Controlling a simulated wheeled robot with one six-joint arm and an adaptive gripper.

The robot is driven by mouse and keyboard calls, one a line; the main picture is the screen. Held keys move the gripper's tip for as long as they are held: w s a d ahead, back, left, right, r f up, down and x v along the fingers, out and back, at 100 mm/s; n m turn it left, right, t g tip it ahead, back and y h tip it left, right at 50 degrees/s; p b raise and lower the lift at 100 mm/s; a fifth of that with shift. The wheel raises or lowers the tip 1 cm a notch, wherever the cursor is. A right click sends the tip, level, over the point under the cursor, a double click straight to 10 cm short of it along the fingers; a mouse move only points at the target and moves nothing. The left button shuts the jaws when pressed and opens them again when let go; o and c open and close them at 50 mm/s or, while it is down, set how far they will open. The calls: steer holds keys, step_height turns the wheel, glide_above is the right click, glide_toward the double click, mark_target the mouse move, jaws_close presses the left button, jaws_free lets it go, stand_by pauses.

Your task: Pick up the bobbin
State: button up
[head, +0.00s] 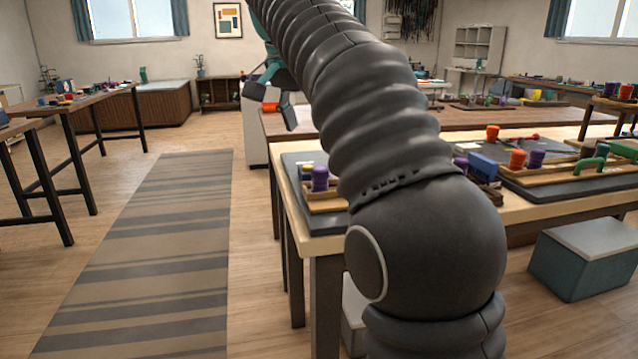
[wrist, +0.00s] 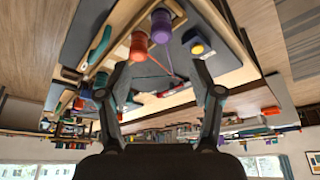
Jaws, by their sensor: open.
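My gripper (wrist: 160,68) is open, its two dark fingers spread wide with nothing held between them. The wrist view appears upside down. An orange bobbin (wrist: 139,46) and a purple bobbin (wrist: 161,27) show beyond the fingertips, apart from them, near a wooden rail. A yellow-topped blue piece (wrist: 197,47) lies beyond the right finger. In the head view, a purple bobbin (head: 320,180) stands at the near table's left end. An orange bobbin (head: 516,160) and another purple bobbin (head: 536,158) stand together farther right. The pictures do not show which bobbin the task names.
The work table (head: 329,258) has a pale wooden top with dark mats and wooden racks. A green handle (head: 588,166) stands at its right. A grey-topped box (head: 588,260) sits on the floor at right. A striped rug (head: 150,265) covers open floor at left. My arm hides the table's middle.

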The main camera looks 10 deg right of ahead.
mark_target(318, 169)
steer(key=b+x, duration=0.2)
steer(key=x, duration=0.5)
steer(key=shift+f, duration=0.2)
steer(key=shift+b+x, duration=0.85)
steer(key=shift+x, duration=1.85)
steer(key=shift+a, duration=0.15)
jaws_close()
